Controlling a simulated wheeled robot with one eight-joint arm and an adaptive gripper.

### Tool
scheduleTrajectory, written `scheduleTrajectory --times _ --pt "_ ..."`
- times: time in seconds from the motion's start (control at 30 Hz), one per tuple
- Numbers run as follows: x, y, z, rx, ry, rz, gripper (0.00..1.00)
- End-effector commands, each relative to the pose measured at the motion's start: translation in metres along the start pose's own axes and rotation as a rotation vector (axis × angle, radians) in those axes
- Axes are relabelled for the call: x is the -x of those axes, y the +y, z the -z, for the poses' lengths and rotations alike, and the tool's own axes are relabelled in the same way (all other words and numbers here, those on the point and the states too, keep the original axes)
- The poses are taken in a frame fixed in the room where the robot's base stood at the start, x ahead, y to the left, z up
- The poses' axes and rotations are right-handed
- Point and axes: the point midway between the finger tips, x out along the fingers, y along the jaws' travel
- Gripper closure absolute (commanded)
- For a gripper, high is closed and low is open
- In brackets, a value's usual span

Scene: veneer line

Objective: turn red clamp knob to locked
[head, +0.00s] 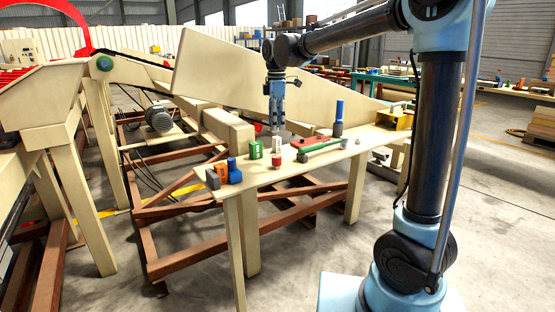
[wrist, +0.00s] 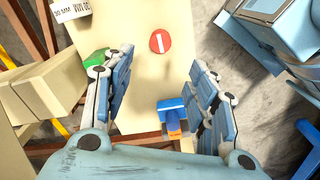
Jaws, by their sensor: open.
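The red clamp knob (wrist: 153,42) is a round red disc with a white bar across its face, seen from above in the wrist view. In the head view a small red piece (head: 276,162) on the bench, below my gripper, looks like the same knob. My gripper (head: 277,131) points down over the bench, apart from the knob. In the wrist view its two fingers (wrist: 160,92) are spread wide with nothing between them gripped, and the knob lies beyond the fingertips. No locked or unlocked mark is readable.
The bench (head: 250,183) also carries a green block (head: 256,150), blue (head: 234,171) and orange (head: 221,172) pieces, a long green-and-red tool (head: 318,146), a blue-topped cylinder (head: 338,120) and a yellow box (head: 393,118). A white labelled piece (wrist: 70,9) is at the wrist view's top left.

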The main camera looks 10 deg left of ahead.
Motion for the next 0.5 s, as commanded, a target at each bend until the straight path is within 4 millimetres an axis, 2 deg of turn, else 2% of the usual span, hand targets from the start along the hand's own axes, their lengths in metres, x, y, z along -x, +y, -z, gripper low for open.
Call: scheduleTrajectory --times 0.5 --pt "-0.093 0.0 0.0 -0.001 0.001 0.0 0.47"
